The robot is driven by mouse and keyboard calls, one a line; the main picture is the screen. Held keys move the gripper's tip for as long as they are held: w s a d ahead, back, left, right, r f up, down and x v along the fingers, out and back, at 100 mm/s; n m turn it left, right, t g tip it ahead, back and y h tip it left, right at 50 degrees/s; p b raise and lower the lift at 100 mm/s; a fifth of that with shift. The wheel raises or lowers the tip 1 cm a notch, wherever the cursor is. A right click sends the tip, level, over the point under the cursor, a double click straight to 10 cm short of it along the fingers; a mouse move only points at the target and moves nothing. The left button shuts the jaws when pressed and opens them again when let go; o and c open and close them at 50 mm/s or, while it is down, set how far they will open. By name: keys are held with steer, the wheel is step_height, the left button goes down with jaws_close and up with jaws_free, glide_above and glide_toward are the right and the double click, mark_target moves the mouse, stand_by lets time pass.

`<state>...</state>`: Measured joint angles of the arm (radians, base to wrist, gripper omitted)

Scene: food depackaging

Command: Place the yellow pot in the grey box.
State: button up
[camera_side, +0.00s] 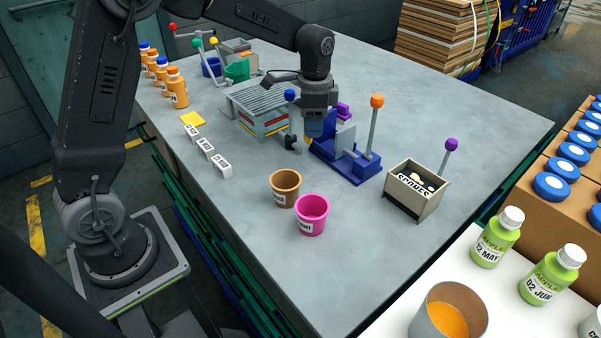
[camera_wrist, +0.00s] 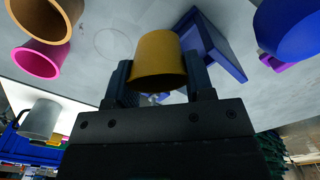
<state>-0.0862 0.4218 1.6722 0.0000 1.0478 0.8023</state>
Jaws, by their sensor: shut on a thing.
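My gripper (camera_side: 316,122) is shut on the yellow pot (camera_wrist: 158,60), which sits between the two fingers in the wrist view. In the side view only a small yellow part of the pot (camera_side: 308,140) shows, beside the blue fixture (camera_side: 345,165). I cannot tell whether the pot touches the fixture or the table. A grey box with a slatted top (camera_side: 258,98) and coloured layers stands just left of my gripper.
A brown pot (camera_side: 285,190) and a pink pot (camera_side: 311,216) stand at the front of the table (camera_side: 250,245). White labelled blocks (camera_side: 205,147) and orange bottles (camera_side: 176,88) stand at left. Upright rods with orange (camera_side: 377,101) and purple (camera_side: 451,145) knobs rise near the fixture and open box.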

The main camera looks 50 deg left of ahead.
steer(key=s+f+n, duration=0.1)
steer(key=n, duration=0.1)
steer(key=s+f+n, duration=0.1)
steer(key=s+n, duration=0.1)
steer(key=n, duration=0.1)
steer(key=s+a+f+n, duration=0.1)
steer(key=s+n, duration=0.1)
steer(key=shift+n, duration=0.4)
steer(key=shift+r, duration=0.15)
step_height(320, 180, up, 11)
steer(key=w+m, duration=1.2)
steer(key=m, duration=0.5)
steer(key=shift+m, duration=0.3)
steer(key=f, duration=0.4)
steer(key=shift+s+d+f, duration=0.2)
steer(key=shift+d+f, duration=0.05)
step_height(320, 180, down, 10)
steer(key=shift+r, duration=0.2)
steer(key=shift+f, duration=0.2)
